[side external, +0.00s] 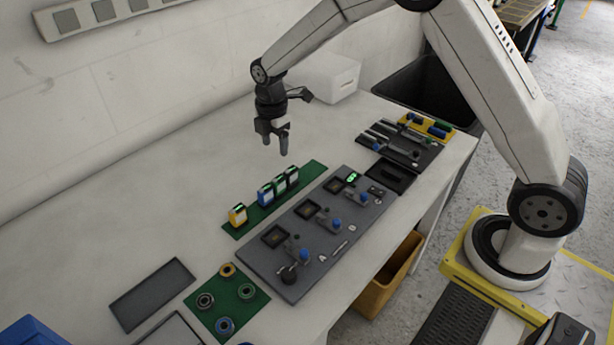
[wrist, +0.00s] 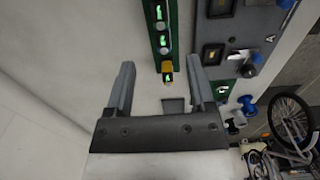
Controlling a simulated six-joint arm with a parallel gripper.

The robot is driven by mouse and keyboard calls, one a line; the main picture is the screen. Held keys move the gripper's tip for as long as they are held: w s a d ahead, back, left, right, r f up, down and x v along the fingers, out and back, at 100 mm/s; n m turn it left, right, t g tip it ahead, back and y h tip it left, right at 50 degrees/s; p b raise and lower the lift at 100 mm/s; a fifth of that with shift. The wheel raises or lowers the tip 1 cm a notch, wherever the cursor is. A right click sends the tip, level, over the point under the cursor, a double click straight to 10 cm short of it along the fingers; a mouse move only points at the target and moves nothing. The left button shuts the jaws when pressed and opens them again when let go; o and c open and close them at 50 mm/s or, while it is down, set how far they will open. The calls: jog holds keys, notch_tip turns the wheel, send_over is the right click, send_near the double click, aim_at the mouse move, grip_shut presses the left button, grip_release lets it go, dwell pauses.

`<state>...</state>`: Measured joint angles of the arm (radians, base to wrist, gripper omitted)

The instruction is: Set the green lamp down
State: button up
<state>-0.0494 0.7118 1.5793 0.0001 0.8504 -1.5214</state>
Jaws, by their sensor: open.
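My gripper (side external: 273,140) is open and empty, held above the bench behind the green strip; its two spread fingers also show in the wrist view (wrist: 160,65). On the green strip (side external: 310,170) stand several small upright blocks: a yellow one (side external: 238,214) at the near end, a blue-sided one (side external: 265,196), and darker ones with green (side external: 292,177) towards the far end. In the wrist view, the yellow block (wrist: 167,67) and others show lit green marks. A green-lit piece (side external: 352,178) sits at the far end of the grey panel (side external: 265,262). I cannot tell which piece is the green lamp.
The grey panel carries dark square recesses and blue knobs (side external: 304,255). A green mat with rings (side external: 237,312) and a flat dark tray (side external: 152,293) lie at the near end. Black holders and a yellow tray (side external: 425,127) are at the far end. The bench along the wall is clear.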

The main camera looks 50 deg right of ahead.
jog(key=shift+s, duration=0.1)
dwell(0.4)
jog(key=s+d+r+m+t, duration=0.1)
jog(key=s+m, duration=0.8)
jog(key=s, duration=0.2)
jog(key=s+d+r+m+t, duration=0.1)
jog(key=s+r+m, duration=0.1)
jog(key=s+m, duration=0.7)
jog(key=shift+s+d+r+t, duration=0.2)
jog(key=shift+s+d+t, duration=0.1)
jog(key=shift+s, duration=0.8)
